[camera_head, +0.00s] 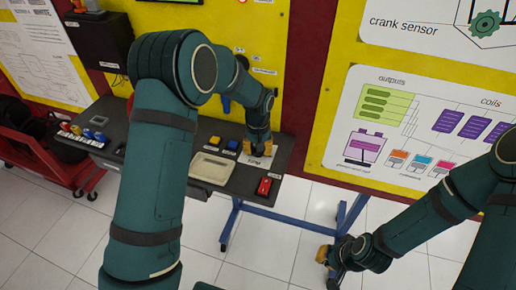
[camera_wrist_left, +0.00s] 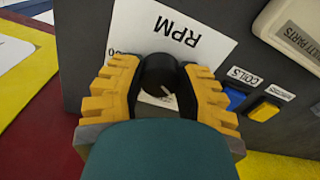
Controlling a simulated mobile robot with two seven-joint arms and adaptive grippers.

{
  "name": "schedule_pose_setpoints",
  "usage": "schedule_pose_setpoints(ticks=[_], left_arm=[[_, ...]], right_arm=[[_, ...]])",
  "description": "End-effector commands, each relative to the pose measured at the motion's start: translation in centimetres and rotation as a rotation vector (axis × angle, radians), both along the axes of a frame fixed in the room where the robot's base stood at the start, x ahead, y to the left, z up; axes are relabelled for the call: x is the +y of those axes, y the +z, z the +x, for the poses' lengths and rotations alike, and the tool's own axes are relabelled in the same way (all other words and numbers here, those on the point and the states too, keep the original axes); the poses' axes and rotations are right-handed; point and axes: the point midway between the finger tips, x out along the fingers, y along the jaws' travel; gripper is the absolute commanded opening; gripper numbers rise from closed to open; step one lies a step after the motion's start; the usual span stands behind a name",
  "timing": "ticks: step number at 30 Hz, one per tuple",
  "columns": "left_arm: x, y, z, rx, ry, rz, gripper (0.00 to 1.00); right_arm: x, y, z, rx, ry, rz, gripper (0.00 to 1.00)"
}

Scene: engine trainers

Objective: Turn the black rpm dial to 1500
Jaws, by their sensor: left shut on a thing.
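The black rpm dial (camera_wrist_left: 158,73) sits on a white label marked RPM (camera_wrist_left: 182,32) on the dark panel. In the left wrist view, the yellow fingers of my left gripper (camera_wrist_left: 159,68) are on both sides of the dial and shut on it. A short pale mark shows on the dial's near side. Most of the printed scale is hidden by the fingers, so the dial's reading cannot be told. In the head view my left gripper (camera_head: 260,146) is at the console's right end. My right gripper (camera_head: 325,257) hangs low at the right, away from the console; its opening is unclear.
The dark console (camera_head: 140,160) stands on blue legs (camera_head: 240,214). A blue button (camera_wrist_left: 235,97) and a yellow button (camera_wrist_left: 263,111) are close to the left gripper. A beige parts tray (camera_head: 211,167) and a red switch (camera_head: 264,187) are nearby. A red cart (camera_head: 45,150) stands left.

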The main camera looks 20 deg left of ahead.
Motion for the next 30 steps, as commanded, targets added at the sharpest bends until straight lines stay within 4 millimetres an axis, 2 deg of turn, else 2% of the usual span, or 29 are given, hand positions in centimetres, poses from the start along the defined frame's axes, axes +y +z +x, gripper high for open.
schedule_pose_setpoints(ticks=[6, 15, 30], left_arm=[[0.04, -0.02, -0.03, 0.001, -0.194, 0.000, 0.00], [0.00, -0.03, -0.04, 0.001, -0.392, 0.000, 0.00], [0.00, -0.07, -0.05, 0.002, -0.500, 0.000, 0.00]], right_arm=[[-0.01, 0.15, 0.06, -0.002, -0.001, 0.000, 0.00], [-0.02, 0.28, 0.10, -0.002, -0.002, 0.000, 0.00], [-0.02, 0.33, 0.12, -0.002, -0.002, 0.000, 0.00]])
